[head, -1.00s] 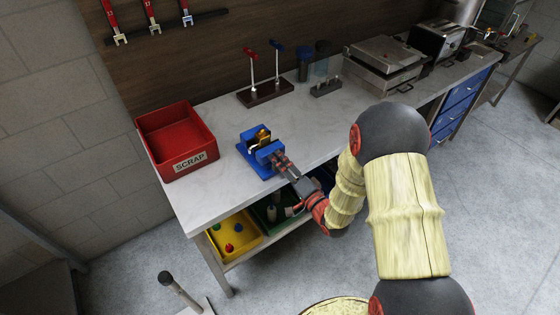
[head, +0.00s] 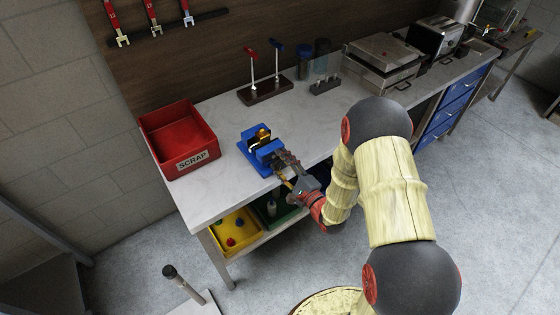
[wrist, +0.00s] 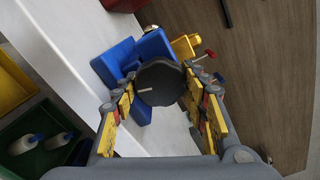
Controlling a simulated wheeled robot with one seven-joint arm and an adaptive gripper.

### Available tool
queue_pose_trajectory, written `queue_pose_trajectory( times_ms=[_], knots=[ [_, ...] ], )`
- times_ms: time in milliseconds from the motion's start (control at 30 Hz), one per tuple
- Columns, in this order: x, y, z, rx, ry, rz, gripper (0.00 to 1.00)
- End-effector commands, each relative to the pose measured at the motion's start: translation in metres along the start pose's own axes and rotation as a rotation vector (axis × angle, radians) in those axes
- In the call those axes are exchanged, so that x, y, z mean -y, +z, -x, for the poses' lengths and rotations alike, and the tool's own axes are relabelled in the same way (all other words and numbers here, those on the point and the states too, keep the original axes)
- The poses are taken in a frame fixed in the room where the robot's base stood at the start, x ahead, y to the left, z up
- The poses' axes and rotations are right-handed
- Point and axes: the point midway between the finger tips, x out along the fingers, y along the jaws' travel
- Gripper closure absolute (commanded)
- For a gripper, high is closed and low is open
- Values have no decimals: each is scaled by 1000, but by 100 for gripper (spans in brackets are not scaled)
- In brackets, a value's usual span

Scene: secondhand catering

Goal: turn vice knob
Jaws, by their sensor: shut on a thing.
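The blue vice (head: 250,157) stands on the workbench near its front edge, with a yellow, brass-like piece (head: 264,132) at its jaws. In the wrist view the vice (wrist: 117,66) lies behind a dark round knob (wrist: 160,84) with a pale line on its face. The yellow piece (wrist: 184,46) shows above the knob. My gripper (head: 283,162) reaches the front of the vice from the bench's front side. In the wrist view its fingers (wrist: 162,97) lie on both sides of the knob, shut on it. The knob is hidden by the fingers in the head view.
A red SCRAP bin (head: 180,138) stands left of the vice. A dark rack with red and blue levers (head: 265,92) stands behind it. Yellow (head: 237,230) and green (head: 275,208) bins sit on the shelf below. The bench top (head: 205,195) in front of the SCRAP bin is clear.

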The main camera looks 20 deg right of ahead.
Motion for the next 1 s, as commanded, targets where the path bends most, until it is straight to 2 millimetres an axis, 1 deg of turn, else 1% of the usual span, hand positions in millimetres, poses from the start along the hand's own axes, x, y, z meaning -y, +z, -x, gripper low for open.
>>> queue_pose_trajectory(
  times_ms=[33,600,633,933,1000],
  knots=[
    [-5,-1,3,-7,10,-18,82],
    [-7,-2,4,-8,11,-50,82],
    [-7,-2,4,-8,11,-50,55],
    [-4,-1,2,-4,7,-46,38],
    [-4,-1,2,-3,6,-46,37]
  ],
)
